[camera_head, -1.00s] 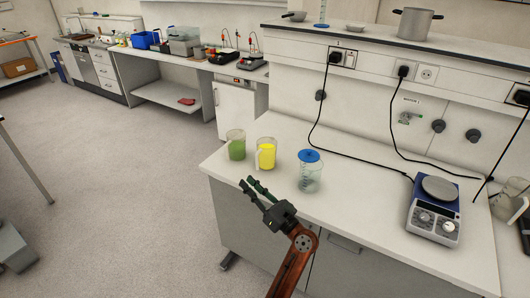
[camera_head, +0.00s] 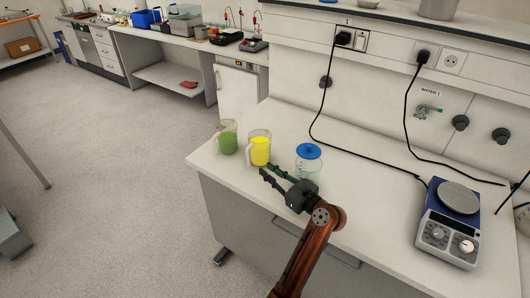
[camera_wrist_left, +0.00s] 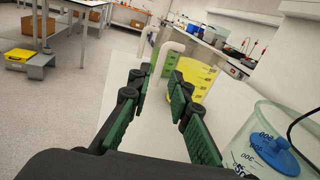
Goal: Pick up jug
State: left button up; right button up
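A jug with yellow liquid (camera_head: 259,146) stands upright on the white bench, between a jug with green liquid (camera_head: 228,140) and a clear graduated vessel with a blue top (camera_head: 306,166). My left gripper (camera_head: 267,175) is open and empty, just in front of the yellow jug. In the left wrist view, the open fingers (camera_wrist_left: 159,84) point toward the yellow jug (camera_wrist_left: 202,78), which is ahead and slightly right. Its pale handle shows ahead of the gap between the fingers. The graduated vessel (camera_wrist_left: 250,142) is close at the right. My right gripper is not in view.
Black cables run down from the wall sockets and across the bench. The bench's front edge lies under my arm. Free surface lies between the vessel and the balance.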

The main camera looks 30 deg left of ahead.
aim_at(248, 155)
pick_arm(q)
jog(key=shift+w+a+f, duration=0.2)
jog(key=shift+w+f, duration=0.05)
jog(key=shift+f, duration=0.25)
jog(key=x, duration=0.7)
jog(key=shift+r+b, duration=0.15)
jog(key=shift+b, duration=0.15)
jog(key=x, duration=0.4)
jog(key=shift+w+a+b, duration=0.15)
jog(key=shift+a+b, duration=0.05)
jog(key=shift+b, duration=0.1)
jog(key=shift+a, duration=0.1)
jog(key=shift+c, duration=0.4)
grip_shut()
jog(key=shift+r, duration=0.15)
